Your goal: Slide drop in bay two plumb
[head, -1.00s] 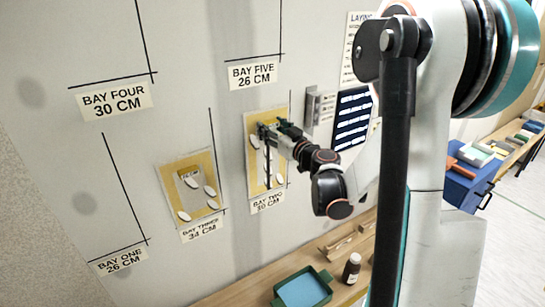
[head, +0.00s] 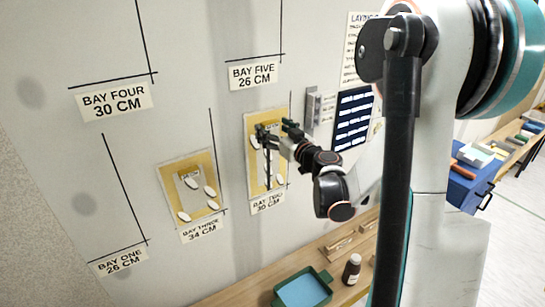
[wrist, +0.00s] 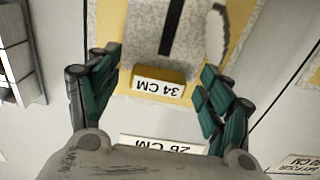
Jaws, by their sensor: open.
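The drop in bay two (head: 252,185) is a yellow-bordered sheet with a grey middle and white oval patches, flat on the wall. The wrist view, upside down, shows this drop (wrist: 151,50) with a dark stripe down its middle and a yellow tab (wrist: 157,88) marked 34 CM. My gripper (head: 274,129) is open at the drop's upper end. In the wrist view my gripper's fingers (wrist: 160,82) stand on either side of the tab, apart from it. My gripper hides part of the drop.
Another patched drop hangs in bay three (head: 170,176), labelled 34 CM. Bays one, four and five show only lines and labels. A small bracket (head: 312,106) and dark chart (head: 353,120) are right of bay two. A green tray (head: 326,278) and brown bottle (head: 352,268) stand on the bench below.

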